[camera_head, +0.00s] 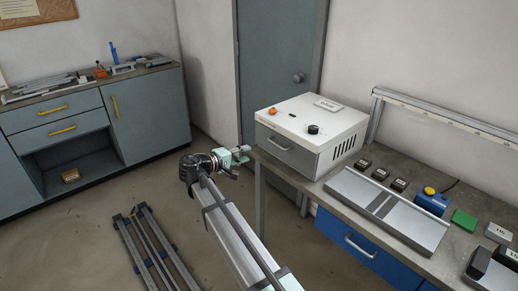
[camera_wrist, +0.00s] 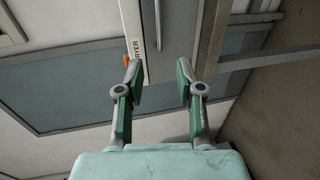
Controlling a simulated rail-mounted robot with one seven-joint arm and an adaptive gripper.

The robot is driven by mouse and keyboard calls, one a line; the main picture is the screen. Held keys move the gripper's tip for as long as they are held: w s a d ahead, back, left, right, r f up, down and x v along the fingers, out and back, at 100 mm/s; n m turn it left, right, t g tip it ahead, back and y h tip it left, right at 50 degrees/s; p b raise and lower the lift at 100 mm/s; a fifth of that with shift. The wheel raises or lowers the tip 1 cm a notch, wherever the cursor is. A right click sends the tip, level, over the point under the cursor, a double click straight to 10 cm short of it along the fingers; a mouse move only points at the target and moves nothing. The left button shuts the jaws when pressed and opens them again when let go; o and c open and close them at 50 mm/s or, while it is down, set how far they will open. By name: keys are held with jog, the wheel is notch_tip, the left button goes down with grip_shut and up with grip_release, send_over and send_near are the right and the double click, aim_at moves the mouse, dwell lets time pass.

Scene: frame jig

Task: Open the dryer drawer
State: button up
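The dryer (camera_head: 312,130) is a white box on the bench, with a dark knob and an orange button on top. Its grey drawer front (camera_head: 290,155) faces my arm and looks shut, with a bar handle (camera_head: 279,143) across it. In the wrist view the drawer front (camera_wrist: 175,40) and handle (camera_wrist: 158,22) are at the top centre, next to a strip of partly cut-off lettering. My gripper (camera_head: 246,153) is left of the drawer front. In the wrist view my gripper (camera_wrist: 160,78) is open and empty, its green fingers apart, with the handle beyond the fingertips.
The bench (camera_head: 345,205) holds a metal tray (camera_head: 415,220), small dark blocks, a blue device (camera_head: 432,201) and a green block (camera_head: 464,220). A blue drawer (camera_head: 360,252) is below. Metal rails (camera_head: 145,250) lie on the floor. A grey cabinet (camera_head: 150,110) stands at left.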

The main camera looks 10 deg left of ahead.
aim_at(277, 146)
jog(key=p+x, duration=0.2)
jog(key=x, duration=0.7)
jog(key=p+x, duration=0.2)
jog(key=x, duration=0.6)
jog(key=shift+d, duration=0.5)
grip_shut()
